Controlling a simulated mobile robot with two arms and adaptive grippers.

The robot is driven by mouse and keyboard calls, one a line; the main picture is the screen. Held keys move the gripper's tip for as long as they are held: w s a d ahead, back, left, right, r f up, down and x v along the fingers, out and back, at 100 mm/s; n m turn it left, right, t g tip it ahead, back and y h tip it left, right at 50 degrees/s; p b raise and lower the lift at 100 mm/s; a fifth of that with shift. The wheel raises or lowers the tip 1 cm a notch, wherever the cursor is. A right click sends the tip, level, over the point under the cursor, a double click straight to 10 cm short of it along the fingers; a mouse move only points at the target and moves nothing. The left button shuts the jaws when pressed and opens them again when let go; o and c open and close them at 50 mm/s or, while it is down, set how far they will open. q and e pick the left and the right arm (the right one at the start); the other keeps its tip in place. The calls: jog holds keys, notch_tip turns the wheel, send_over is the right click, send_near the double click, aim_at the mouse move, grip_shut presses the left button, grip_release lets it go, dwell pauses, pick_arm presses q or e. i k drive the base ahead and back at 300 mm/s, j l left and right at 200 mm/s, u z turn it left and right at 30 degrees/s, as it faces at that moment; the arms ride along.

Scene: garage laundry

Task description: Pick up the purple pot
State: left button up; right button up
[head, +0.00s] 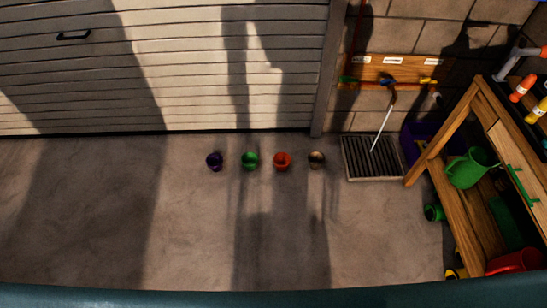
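A small purple pot (215,161) stands on the concrete floor, leftmost in a row of pots in front of the garage door. A green pot (250,160) is just to its right, then an orange-red pot (282,160) and a dark brownish pot (317,159). The pots stand apart from each other. Neither of my grippers shows in the head view.
A floor drain grate (373,158) lies right of the pots under a wall tap board (392,69). A wooden workbench (459,205) with a green watering can (472,167) stands at the right. A purple bin (420,141) is beside it. The floor (180,225) before the pots is clear.

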aim_at(214, 161)
jog(key=i+l+z, duration=0.15)
jog(key=l, duration=0.4)
jog(key=i+l+z, duration=0.2)
jog(key=i+l, duration=0.2)
jog(key=i+l+z, duration=0.15)
jog(key=i+l, duration=0.2)
jog(key=l, duration=0.2)
jog(key=u, duration=0.5)
jog(key=i+j+u, duration=0.1)
jog(key=i+u, duration=0.9)
jog(key=k, duration=0.1)
